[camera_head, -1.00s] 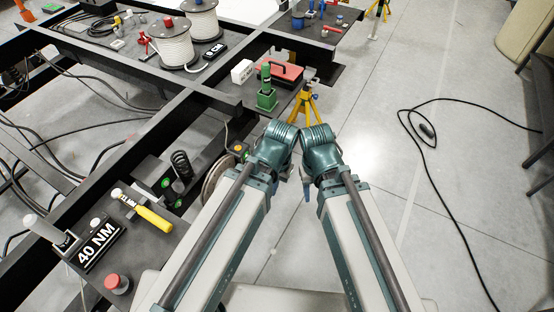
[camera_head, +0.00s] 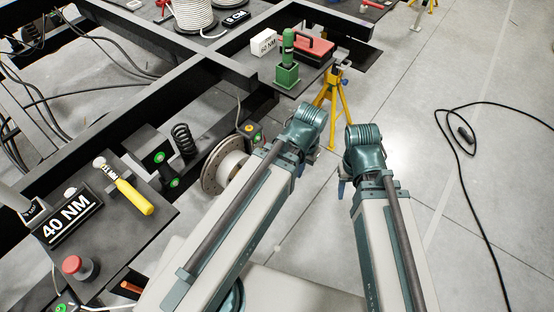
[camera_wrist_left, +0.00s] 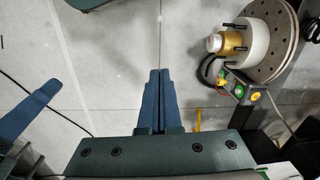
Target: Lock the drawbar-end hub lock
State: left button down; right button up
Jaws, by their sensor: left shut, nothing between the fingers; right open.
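A hub with a perforated brake disc (camera_head: 228,170) sits at the side of the black chassis in the head view, left of my left forearm. In the left wrist view the hub's pale drum (camera_wrist_left: 256,43) carries a brass-coloured centre, and the disc is behind it. A small block with a green button and a yellow part (camera_wrist_left: 241,90) sits beside the hub. I cannot tell which part is the lock. My left gripper (camera_wrist_left: 160,75) is shut and empty over the floor, apart from the hub. My right gripper (camera_head: 342,188) is open and empty, further right.
A yellow stand (camera_head: 335,100) is beyond my arms. A green post (camera_head: 287,65) and red case (camera_head: 308,48) stand on the chassis shelf. A yellow-handled tool (camera_head: 134,196) and a 40 NM block (camera_head: 68,220) lie at left. The floor at right is clear except a black cable (camera_head: 478,200).

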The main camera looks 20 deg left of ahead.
pick_arm(q)
jog(key=w+a+f+m+y+b, duration=0.1)
jog(key=w+a+f+m+b, duration=0.2)
jog(key=f+b, duration=0.95)
jog(key=w+a+f+b, duration=0.3)
jog(key=w+f+b, duration=0.2)
jog(key=f+b, duration=0.7)
jog(key=w+r+m+t+y+b, duration=0.2)
jog(key=w+m+y, duration=0.4)
jog(key=w+m, duration=0.5)
jog(key=m+t, duration=0.1)
jog(key=m, duration=0.4)
jog(key=shift+w+d+r+y, duration=0.15)
jog(key=shift+r+y, duration=0.1)
jog(key=shift+y, duration=0.15)
jog(key=shift+f, duration=0.1)
